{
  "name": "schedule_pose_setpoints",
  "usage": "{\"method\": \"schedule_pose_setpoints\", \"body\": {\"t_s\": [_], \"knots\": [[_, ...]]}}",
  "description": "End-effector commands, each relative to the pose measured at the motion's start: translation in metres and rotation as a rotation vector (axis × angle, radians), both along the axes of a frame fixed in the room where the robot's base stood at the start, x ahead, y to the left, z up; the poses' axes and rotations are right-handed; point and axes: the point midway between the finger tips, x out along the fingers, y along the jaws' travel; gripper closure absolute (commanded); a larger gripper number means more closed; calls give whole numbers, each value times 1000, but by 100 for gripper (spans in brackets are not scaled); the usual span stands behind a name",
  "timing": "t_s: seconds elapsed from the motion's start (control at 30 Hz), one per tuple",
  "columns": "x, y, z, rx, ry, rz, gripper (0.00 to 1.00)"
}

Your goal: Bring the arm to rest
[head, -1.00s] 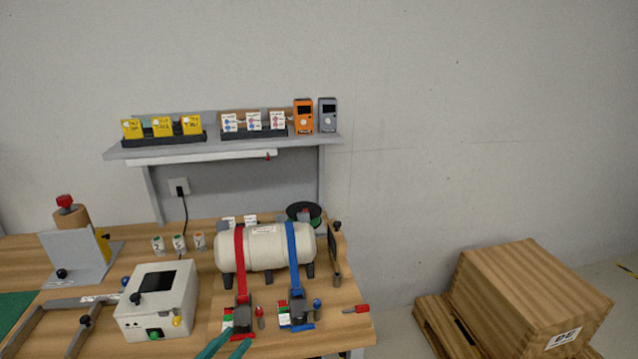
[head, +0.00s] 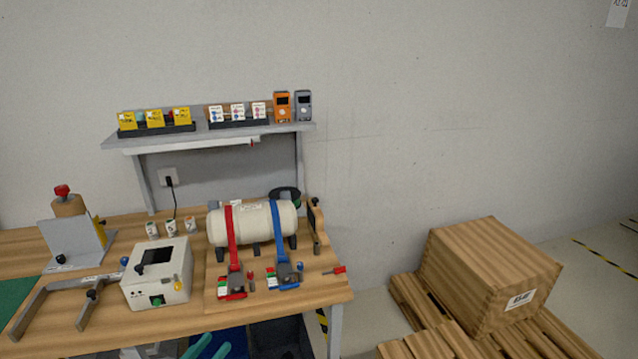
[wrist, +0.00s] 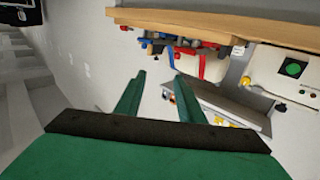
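My gripper (head: 208,345) shows at the bottom edge of the head view, in front of the bench's near edge and apart from everything on it. In the wrist view my gripper (wrist: 160,92) has its two green fingers spread apart with nothing between them. The wrist view is turned, with the bench (wrist: 190,18) along the top. The rest of my arm is mostly out of sight.
The bench (head: 325,285) holds a white tank (head: 262,222) under red and blue straps, a white box (head: 160,285) and a grey stand (head: 75,245). A shelf (head: 210,137) stands behind. A wooden crate (head: 490,275) sits on pallets at right. Bare floor lies between.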

Motion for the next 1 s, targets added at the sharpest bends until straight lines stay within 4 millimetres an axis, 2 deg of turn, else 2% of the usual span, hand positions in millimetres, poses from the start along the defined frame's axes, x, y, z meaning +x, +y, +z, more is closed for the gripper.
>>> {"method": "schedule_pose_setpoints", "body": {"t_s": [0.07, 0.27, 0.47, 0.67, 0.77, 0.9, 1.0], "knots": [[0, -1, 0, 0, 0, -2, 65], [0, -16, -28, -32, 59, 35, 65], [-4, -34, -60, -67, 126, 85, 65], [-15, -56, -102, -99, 209, 154, 65], [-29, -71, -130, -116, 266, 206, 65], [-60, -93, -172, -130, 346, 300, 65], [-85, -108, -194, -128, 388, 362, 65]]}}
